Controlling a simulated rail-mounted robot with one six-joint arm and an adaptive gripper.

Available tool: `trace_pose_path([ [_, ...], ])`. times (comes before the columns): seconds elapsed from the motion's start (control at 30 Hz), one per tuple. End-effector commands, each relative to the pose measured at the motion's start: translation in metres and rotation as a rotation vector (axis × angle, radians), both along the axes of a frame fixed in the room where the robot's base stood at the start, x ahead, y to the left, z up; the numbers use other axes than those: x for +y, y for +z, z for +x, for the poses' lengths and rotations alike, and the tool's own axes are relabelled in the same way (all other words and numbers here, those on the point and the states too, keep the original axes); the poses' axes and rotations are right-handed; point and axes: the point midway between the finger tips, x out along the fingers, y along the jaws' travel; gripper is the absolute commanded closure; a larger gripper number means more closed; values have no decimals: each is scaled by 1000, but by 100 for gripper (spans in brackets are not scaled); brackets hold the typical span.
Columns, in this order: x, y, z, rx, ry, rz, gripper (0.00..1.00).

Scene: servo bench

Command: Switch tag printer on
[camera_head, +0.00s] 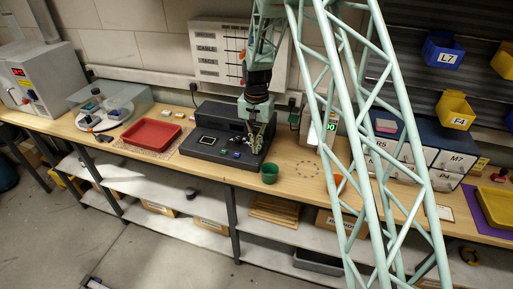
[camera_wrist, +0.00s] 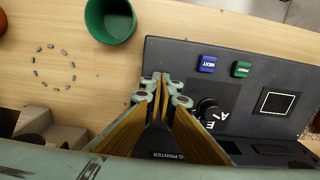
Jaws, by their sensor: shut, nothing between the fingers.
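The tag printer (camera_head: 213,148) is a dark grey machine on the bench, with a raised back part and a sloping front panel. In the wrist view its panel (camera_wrist: 240,88) shows a blue NEXT button (camera_wrist: 208,64), a green button (camera_wrist: 241,69), a black knob (camera_wrist: 207,110) beside white letters, and a small framed dark window (camera_wrist: 278,102). My gripper (camera_head: 257,148) is over the right end of the printer. In the wrist view the gripper (camera_wrist: 162,88) is shut and empty, its tips near the panel's edge. It partly hides the printer's lettering. I cannot make out a power switch.
A green cup (camera_head: 270,173) stands just in front of the printer's right end; it also shows in the wrist view (camera_wrist: 111,20). A red tray (camera_head: 152,134) lies to the left. A unit with a green display (camera_head: 331,126) stands to the right.

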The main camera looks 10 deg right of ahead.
Motion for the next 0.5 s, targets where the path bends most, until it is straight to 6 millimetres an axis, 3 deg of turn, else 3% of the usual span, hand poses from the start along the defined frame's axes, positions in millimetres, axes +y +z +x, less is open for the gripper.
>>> trace_pose_path([
  [0.03,1,-10,-9,20,0,0,100],
  [0.5,-6,-7,1,20,-1,0,100],
])
